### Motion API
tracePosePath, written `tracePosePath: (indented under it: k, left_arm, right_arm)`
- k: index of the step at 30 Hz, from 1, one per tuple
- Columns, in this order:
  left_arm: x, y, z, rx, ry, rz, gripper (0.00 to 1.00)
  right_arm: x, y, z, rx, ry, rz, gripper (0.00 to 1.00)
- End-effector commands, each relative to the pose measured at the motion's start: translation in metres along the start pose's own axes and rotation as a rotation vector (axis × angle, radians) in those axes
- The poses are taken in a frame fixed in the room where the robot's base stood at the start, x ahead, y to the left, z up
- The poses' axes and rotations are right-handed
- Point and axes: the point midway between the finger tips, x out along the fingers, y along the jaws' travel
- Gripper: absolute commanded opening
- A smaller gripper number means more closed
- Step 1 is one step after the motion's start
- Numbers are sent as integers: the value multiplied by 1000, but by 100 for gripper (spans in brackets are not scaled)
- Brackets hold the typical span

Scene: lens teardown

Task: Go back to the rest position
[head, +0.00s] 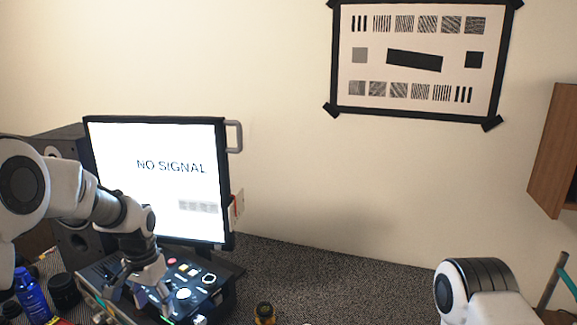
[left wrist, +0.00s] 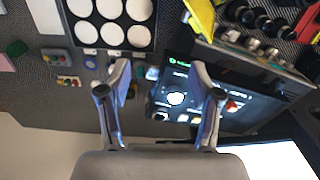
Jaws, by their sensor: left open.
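My left gripper (head: 142,300) is open in the head view, in front of the monitor and over the near left part of a black control box (head: 205,283) with buttons and knobs. In the left wrist view, the open fingers (left wrist: 160,80) have nothing held between them, and the control box (left wrist: 235,108) lies behind and beside the right finger. I cannot tell how far the fingertips are above it. Of my right arm, only a white and dark link shows at the lower right of the head view; its gripper is out of view.
A monitor (head: 150,180) reading "NO SIGNAL" stands behind the box. A blue bottle (head: 32,296) and a dark jar (head: 63,290) stand at left. An amber bottle (head: 264,313) is at the front. A black tray with white round spots (left wrist: 112,42) shows in the wrist view.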

Motion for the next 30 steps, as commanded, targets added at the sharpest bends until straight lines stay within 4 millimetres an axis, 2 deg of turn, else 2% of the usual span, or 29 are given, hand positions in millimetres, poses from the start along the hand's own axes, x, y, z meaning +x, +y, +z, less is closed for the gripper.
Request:
tracePosePath:
  k: [1,10,17,20,23,24,26,27,30]
  left_arm:
    - [13,1,2,0,-15,4,64]
    - [82,11,26,8,-128,32,64]
    - [156,33,78,18,-282,79,64]
    - [200,48,112,20,-350,102,64]
    - [254,70,161,11,-416,126,64]
    - [278,81,186,2,-439,135,64]
    - [311,98,228,-20,-462,143,64]
    - [331,111,258,-38,-469,145,64]
    - [362,140,330,-112,-438,126,64]
  right_arm:
    - [4,0,0,0,0,0,40]
    - [18,0,0,0,1,0,40]
    - [31,0,0,0,1,0,40]
    - [39,0,0,0,0,0,40]
    - [51,0,0,0,0,0,40]
    - [56,0,0,0,0,0,40]
    - [64,0,0,0,0,0,40]
    - [69,0,0,0,0,0,40]
    - [80,1,0,0,0,0,40]
